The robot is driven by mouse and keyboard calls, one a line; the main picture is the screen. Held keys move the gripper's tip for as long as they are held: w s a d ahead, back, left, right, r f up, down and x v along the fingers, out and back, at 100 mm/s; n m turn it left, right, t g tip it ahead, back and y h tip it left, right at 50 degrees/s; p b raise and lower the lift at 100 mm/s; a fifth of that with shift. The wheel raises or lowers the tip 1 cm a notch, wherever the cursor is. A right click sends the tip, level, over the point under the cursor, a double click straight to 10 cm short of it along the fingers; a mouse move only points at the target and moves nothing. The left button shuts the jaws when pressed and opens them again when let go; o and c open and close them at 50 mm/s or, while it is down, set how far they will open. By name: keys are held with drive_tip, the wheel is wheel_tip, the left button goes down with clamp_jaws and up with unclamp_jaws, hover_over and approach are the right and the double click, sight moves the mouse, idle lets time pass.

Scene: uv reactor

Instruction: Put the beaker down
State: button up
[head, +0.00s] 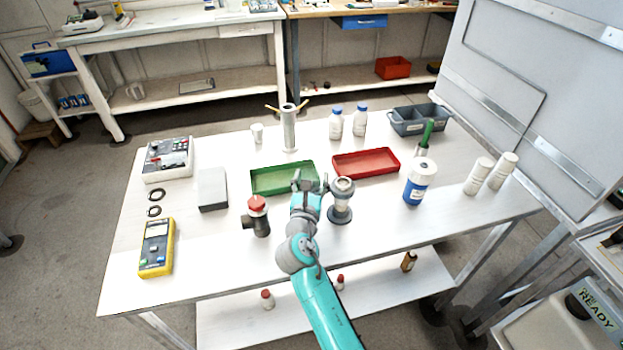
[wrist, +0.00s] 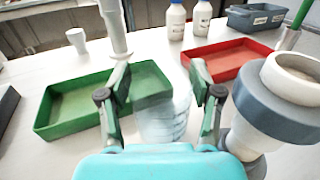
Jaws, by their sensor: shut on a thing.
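My gripper (head: 306,183) is over the near right part of the green tray in the head view. In the wrist view my gripper (wrist: 160,85) has its two fingers on either side of a clear, see-through beaker (wrist: 165,119) and is shut on it. The beaker stands out faintly against the white table and the right end of the green tray (wrist: 60,125). I cannot tell whether its base touches the table. In the head view my gripper and arm mostly hide it.
A grey and white round device (head: 341,203) stands close at the right. A red-capped dark fitting (head: 258,216) is at the left. The red tray (head: 366,162) and a metal column (head: 289,128) are farther back. The front right of the white table (head: 400,232) is clear.

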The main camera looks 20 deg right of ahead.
drive_tip(key=o, duration=0.9)
drive_tip(key=shift+f, duration=0.1)
